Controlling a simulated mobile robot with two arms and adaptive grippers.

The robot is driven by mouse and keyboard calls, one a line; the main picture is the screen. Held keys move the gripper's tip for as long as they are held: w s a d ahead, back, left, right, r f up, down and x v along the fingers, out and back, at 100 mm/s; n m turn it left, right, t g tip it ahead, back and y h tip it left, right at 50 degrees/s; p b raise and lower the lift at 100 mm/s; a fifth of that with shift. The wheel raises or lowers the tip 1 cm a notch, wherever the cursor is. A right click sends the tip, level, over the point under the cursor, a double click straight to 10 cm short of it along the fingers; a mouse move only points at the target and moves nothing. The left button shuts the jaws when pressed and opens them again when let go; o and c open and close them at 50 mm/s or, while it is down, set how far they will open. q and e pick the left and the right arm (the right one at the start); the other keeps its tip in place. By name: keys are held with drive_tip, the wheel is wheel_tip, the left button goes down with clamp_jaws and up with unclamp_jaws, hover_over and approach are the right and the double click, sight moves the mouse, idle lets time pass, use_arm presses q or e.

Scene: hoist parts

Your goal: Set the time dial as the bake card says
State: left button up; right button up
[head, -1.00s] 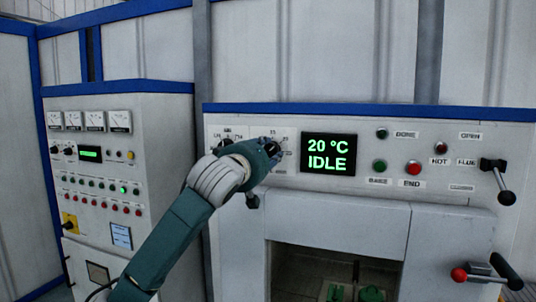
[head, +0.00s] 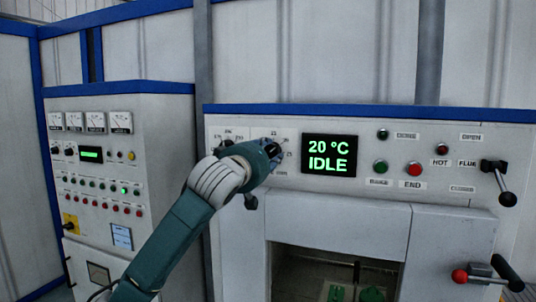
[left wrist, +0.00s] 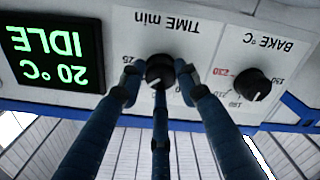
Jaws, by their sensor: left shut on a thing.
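The time dial (left wrist: 160,69) is a round black knob on a white plate marked "TIME min", upside down in the left wrist view. My left gripper (left wrist: 158,82) is shut on it, its dark fingers around the knob. In the head view my left gripper (head: 270,150) covers most of this dial. The dial's exact setting is hard to read. The bake dial (left wrist: 252,85), marked "BAKE °C", is beside it and untouched. I cannot make out a bake card in these frames. My right gripper is not in view.
The display (head: 329,154) right of the time dial reads 20 °C and IDLE. Buttons and lamps, including a red END button (head: 414,168), and a black lever (head: 499,180) are further right. The oven opening (head: 335,270) is below. A control cabinet (head: 165,130) stands left.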

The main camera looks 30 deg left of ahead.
use_arm(q)
drive_tip(key=shift+w+d+f+m, duration=0.15)
drive_tip(key=shift+f+m, duration=0.15)
drive_tip(key=shift+f, duration=0.3)
drive_tip(key=m+p, duration=0.1)
drive_tip(key=m, duration=0.3)
drive_tip(key=shift+m, duration=0.4)
drive_tip(key=shift+m+p, duration=0.75)
drive_tip(key=shift+m, duration=1.15)
drive_tip(key=o, duration=1)
drive_tip(key=shift+o, duration=0.7)
drive_tip(key=shift+a+r, duration=0.2)
drive_tip(key=shift+a, duration=0.05)
